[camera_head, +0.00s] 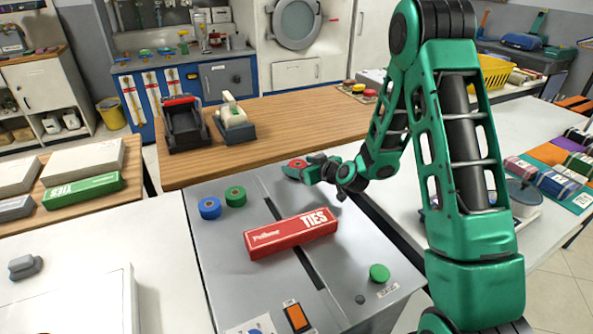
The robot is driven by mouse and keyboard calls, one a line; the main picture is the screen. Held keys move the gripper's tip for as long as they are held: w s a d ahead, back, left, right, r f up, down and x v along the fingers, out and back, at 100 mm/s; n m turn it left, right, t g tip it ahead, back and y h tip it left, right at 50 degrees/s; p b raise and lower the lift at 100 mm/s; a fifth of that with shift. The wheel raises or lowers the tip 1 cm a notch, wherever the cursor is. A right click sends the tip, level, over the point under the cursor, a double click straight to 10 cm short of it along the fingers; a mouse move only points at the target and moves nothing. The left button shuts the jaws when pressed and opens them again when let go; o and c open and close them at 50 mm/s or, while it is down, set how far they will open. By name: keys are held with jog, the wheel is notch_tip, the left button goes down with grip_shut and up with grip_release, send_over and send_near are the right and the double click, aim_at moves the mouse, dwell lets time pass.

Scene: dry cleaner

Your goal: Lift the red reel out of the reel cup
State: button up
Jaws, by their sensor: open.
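The red reel (296,164) is at the far end of the grey machine top, near the wooden counter. My gripper (313,170) is low over the machine, close beside the reel on its right. The gripper is open. At this size I cannot tell whether its fingers touch the reel or stand around part of it. The reel cup cannot be made out clearly; the reel and my gripper cover that spot.
A blue reel (209,208) and a green reel (235,196) stand on the machine top (215,255) to the left. A red TIES box (291,234) lies across its slot. A green knob (379,273) is at front right. A tape dispenser (234,122) stands on the wooden counter behind.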

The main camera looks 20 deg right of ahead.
jog(key=shift+c, duration=0.3)
jog(key=c, duration=1.1)
